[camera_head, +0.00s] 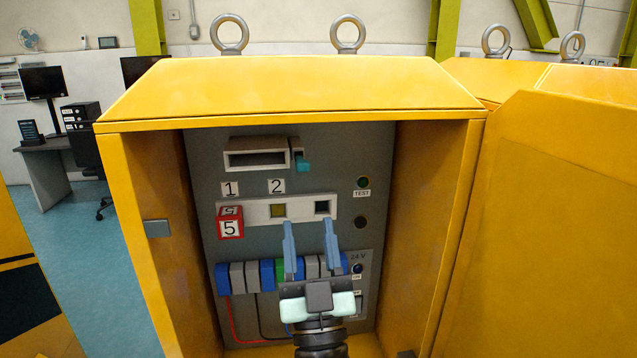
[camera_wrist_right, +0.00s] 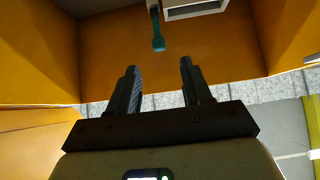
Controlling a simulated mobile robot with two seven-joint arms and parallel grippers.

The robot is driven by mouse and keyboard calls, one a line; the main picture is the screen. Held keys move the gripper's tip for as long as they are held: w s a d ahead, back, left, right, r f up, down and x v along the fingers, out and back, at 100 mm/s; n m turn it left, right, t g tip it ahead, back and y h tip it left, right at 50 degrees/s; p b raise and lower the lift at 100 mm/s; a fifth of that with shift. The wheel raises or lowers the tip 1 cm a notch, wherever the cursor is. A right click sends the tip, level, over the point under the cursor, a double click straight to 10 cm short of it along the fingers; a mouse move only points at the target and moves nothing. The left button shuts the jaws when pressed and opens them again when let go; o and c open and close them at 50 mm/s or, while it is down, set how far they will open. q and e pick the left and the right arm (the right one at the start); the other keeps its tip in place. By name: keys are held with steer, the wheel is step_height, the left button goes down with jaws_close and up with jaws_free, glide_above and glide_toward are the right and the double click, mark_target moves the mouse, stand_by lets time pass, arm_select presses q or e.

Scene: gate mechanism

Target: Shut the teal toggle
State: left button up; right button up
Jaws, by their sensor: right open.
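The teal toggle (camera_head: 302,163) is a small lever at the right end of a white slotted housing (camera_head: 257,158), high on the cabinet's grey back panel. Its teal end points down below a grey upper part. In the right wrist view the teal toggle (camera_wrist_right: 158,43) shows at the top, in line with the gap between the fingers. My right gripper (camera_head: 309,226) is open and empty, with its two blue fingers pointing up. It appears below the toggle and does not touch it. The gripper also shows in the wrist view (camera_wrist_right: 158,68). My left gripper is not in view.
The yellow cabinet (camera_head: 300,85) stands open, its walls close on both sides. A white strip (camera_head: 263,212) with square windows holds a red numbered cube (camera_head: 230,222) on its left. Coloured terminal blocks (camera_head: 237,277) and wires sit lower. The yellow door (camera_head: 555,230) stands at the right.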

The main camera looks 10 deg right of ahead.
mark_target(302, 161)
arm_select(q)
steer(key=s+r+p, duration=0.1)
steer(key=p, duration=0.1)
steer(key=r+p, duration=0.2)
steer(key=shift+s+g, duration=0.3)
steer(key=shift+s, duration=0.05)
arm_select(e)
steer(key=x, duration=1.3)
steer(key=shift+d+r, duration=0.15)
steer(key=shift+r, duration=0.3)
jaws_close()
